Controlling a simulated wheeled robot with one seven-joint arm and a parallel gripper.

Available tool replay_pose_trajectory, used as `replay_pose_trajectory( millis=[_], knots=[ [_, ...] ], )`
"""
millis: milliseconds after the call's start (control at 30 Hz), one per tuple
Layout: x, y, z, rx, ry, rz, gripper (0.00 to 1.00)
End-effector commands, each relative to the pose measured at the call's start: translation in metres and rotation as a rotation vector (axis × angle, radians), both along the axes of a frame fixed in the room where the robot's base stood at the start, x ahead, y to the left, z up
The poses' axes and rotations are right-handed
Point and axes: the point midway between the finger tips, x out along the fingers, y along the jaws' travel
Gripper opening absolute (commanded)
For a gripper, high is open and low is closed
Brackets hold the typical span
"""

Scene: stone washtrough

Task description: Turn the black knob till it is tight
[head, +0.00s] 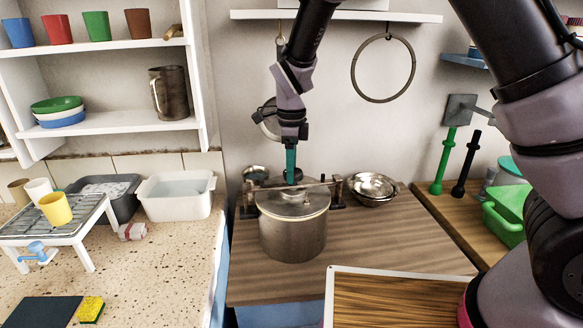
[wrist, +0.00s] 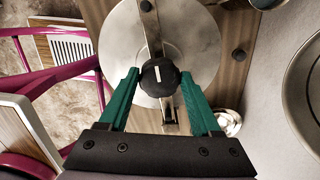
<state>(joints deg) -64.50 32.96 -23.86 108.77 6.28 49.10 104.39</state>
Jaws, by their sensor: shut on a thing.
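The black knob (wrist: 160,78) sits at the middle of a metal bar (wrist: 152,30) that crosses the lid of a steel pot (head: 292,232). A white line on the knob points toward the top of the wrist view. My gripper (head: 291,172) comes down from above, its teal fingers on either side of the knob and shut on it. In the head view the fingers hide much of the knob. The bar lies across the lid (head: 290,208), with dark posts at its ends.
The pot stands on a wooden counter (head: 390,240). Nested metal bowls (head: 373,187) stand close to its right, and a framed wooden board (head: 390,300) lies in front. A white basin (head: 177,196) and a rack (head: 55,222) are on the left. A ring (head: 383,99) hangs on the wall behind.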

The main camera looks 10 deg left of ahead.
Motion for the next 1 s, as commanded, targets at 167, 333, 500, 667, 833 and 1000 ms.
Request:
replay_pose_trajectory(
  millis=[167, 333, 500, 667, 833, 1000],
  knots=[
    [-0.001, 0.000, -0.001, -0.001, 0.003, -0.014, 0.09],
    [-0.001, 0.000, -0.001, -0.001, 0.003, -0.014, 0.09],
    [-0.001, 0.000, -0.001, -0.001, 0.003, -0.014, 0.80],
    [-0.001, 0.000, -0.001, -0.001, 0.002, -0.013, 0.95],
    [0.000, 0.000, 0.000, 0.000, 0.001, -0.012, 0.95],
    [0.000, 0.001, 0.012, 0.001, -0.002, -0.010, 0.95]
  ],
)
